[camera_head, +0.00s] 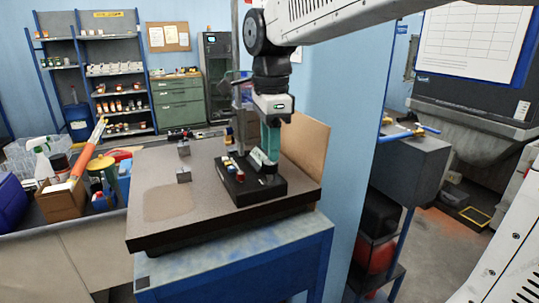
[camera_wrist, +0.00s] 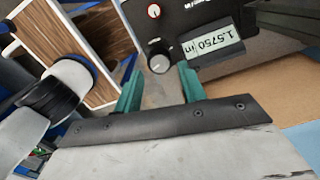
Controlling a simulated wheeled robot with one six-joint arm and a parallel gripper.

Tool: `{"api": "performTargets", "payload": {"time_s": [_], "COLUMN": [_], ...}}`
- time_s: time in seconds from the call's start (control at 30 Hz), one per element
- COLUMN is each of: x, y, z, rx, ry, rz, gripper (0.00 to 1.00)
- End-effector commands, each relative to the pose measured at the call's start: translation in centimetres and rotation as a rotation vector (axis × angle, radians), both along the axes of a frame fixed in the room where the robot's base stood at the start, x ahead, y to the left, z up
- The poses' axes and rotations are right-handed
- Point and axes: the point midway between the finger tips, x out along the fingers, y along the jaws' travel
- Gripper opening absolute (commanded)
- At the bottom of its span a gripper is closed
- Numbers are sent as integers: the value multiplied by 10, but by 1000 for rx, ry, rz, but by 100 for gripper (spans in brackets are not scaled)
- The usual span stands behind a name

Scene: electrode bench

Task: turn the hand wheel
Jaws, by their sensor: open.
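In the wrist view a black panel (camera_wrist: 210,18) carries a round grey knob (camera_wrist: 159,60), which looks like the hand wheel. A readout (camera_wrist: 213,47) beside it shows 1.5750 in. My gripper (camera_wrist: 158,72) is open, with its two teal fingers apart and nothing held. The knob appears between the fingertips in the picture, but I cannot tell whether the fingers reach around it. In the head view my gripper (camera_head: 267,158) points down over a black instrument (camera_head: 250,188) on the bench plate; the knob itself is not clear there.
The instrument stands on a speckled plate (camera_head: 160,225) on a blue bench (camera_head: 240,265). A small metal block (camera_head: 184,175) is left of it, and a brown board (camera_head: 305,145) stands behind. A cluttered side table (camera_head: 60,235) is at the left. The plate's front left is clear.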

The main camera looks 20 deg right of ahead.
Motion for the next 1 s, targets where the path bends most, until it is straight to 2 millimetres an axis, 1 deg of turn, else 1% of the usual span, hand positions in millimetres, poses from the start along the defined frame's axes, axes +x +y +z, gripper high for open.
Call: {"api": "performTargets", "payload": {"time_s": [0.03,0.1,0.2,0.3,0.43,0.7,0.77,0.87,0.97,1.0], "x": [1,0,0,0,-1,2,2,3,4,4], "y": [0,0,0,0,0,0,0,0,0,0], "z": [10,22,34,41,44,42,42,42,42,41], "rx": [0,0,0,1,0,0,0,-3,-5,-6], "ry": [-4,-5,-4,-2,-2,3,4,8,12,14], "rz": [0,0,0,0,0,7,56,222,477,590], "gripper": [40,40,40,40,40,40,40,40,40,40]}}
